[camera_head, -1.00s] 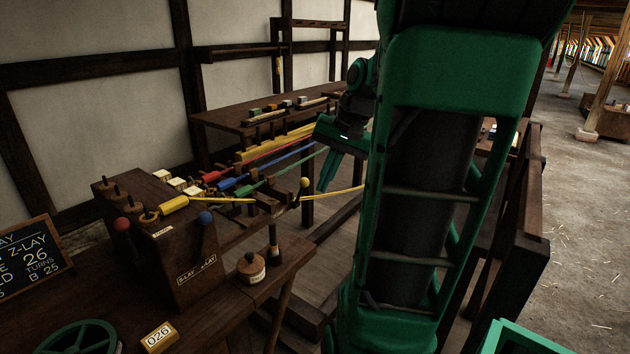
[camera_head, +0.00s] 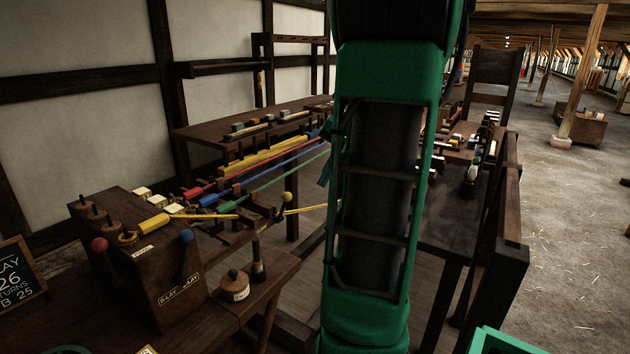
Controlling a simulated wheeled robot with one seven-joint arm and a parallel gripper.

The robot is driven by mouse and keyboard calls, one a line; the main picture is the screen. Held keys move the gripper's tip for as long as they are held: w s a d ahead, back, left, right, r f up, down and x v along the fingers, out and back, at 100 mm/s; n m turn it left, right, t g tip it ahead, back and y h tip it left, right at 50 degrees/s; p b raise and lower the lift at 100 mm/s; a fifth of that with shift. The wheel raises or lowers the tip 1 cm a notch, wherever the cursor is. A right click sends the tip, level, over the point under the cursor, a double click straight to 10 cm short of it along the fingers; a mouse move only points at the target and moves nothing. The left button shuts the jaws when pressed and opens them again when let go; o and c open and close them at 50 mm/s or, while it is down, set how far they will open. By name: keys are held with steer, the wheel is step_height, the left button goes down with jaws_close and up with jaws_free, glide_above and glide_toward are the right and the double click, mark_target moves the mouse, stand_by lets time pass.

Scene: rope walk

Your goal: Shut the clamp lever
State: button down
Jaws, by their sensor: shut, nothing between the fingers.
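A lever with a yellow ball knob (camera_head: 286,197) stands at the dark wooden clamp block (camera_head: 262,212), in the middle of the head view, and looks like the clamp lever. A yellow strand runs past it. I cannot tell its exact angle. My gripper (camera_head: 325,168) shows only as a narrow green piece at the left edge of my arm, above and to the right of the knob and apart from it. My arm hides the rest of the gripper. It is shut, with nothing seen in it.
A dark box (camera_head: 150,265) with red- and blue-knobbed levers stands at left. A lidded pot (camera_head: 234,286) and a dark bottle (camera_head: 258,262) stand by the bench edge. Red, blue and green strands (camera_head: 270,165) cross behind. Open floor (camera_head: 575,240) lies at right.

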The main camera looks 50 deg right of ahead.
mark_target(284, 208)
steer(key=w+a+f, duration=0.2)
steer(key=w+f, duration=0.4)
steer(key=w, duration=0.1)
steer(key=shift+w+f, duration=0.15)
steer(key=shift+f, duration=0.15)
steer(key=shift+d, duration=0.1)
steer(key=shift+w+r, duration=0.1)
